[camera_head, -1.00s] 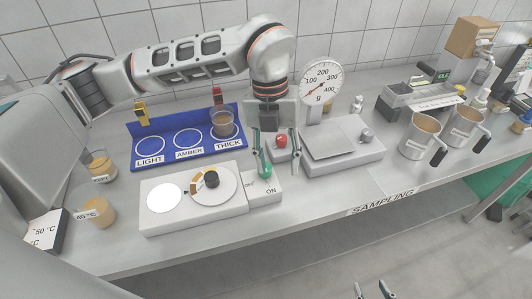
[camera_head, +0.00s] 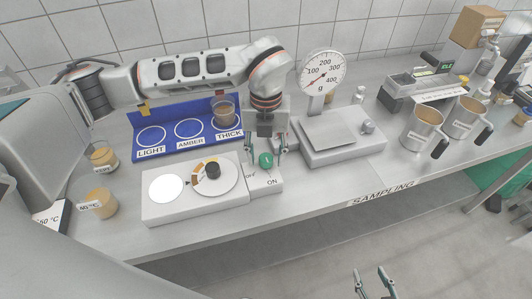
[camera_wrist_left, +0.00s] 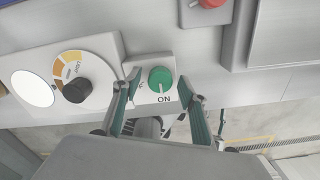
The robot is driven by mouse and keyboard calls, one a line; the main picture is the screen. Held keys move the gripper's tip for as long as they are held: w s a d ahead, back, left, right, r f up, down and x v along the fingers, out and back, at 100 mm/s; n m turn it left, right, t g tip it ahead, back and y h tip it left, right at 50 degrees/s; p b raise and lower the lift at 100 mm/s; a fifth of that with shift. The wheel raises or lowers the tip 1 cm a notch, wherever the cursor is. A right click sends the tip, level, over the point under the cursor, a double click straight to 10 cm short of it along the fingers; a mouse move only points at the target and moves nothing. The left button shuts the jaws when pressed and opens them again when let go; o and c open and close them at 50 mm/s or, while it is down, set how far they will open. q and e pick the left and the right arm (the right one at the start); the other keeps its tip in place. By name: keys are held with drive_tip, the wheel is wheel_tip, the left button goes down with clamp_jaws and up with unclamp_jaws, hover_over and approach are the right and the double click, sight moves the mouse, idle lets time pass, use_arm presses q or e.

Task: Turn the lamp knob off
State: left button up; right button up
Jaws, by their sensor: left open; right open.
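The green lamp knob (camera_head: 265,159) sits on the light-grey box, with the ON label in front of it and the OFF label to its left, partly hidden. It also shows in the left wrist view (camera_wrist_left: 160,79), with a pale line across its top. The end it points to is hard to tell. My left gripper (camera_head: 267,155) is open above the knob, its fingers on either side of it in the picture. The left wrist view also shows the two fingers (camera_wrist_left: 165,88) spread, with the knob between and slightly beyond them. Contact is not visible. My right gripper (camera_head: 374,283) is open and empty at the bottom edge.
The box also carries a bright white disc (camera_head: 166,189) and a dial with a black knob (camera_head: 213,170). A blue rack (camera_head: 165,148) with a jar stands behind. A scale (camera_head: 340,142) is to the right. A red button (camera_wrist_left: 212,3) is near the gripper.

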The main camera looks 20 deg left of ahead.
use_arm(q)
drive_tip(key=c, duration=1.1)
drive_tip(key=shift+m, duration=0.3)
drive_tip(key=m+b, duration=0.1)
drive_tip(key=m, duration=0.1)
drive_tip(key=shift+m, duration=0.4)
drive_tip(key=m+b, duration=0.1)
drive_tip(key=m, duration=0.1)
drive_tip(key=shift+m, duration=0.4)
drive_tip(key=m, duration=0.3)
drive_tip(key=shift+b, duration=0.3)
drive_tip(key=shift+m, duration=2.2)
drive_tip(key=o, duration=1.1)
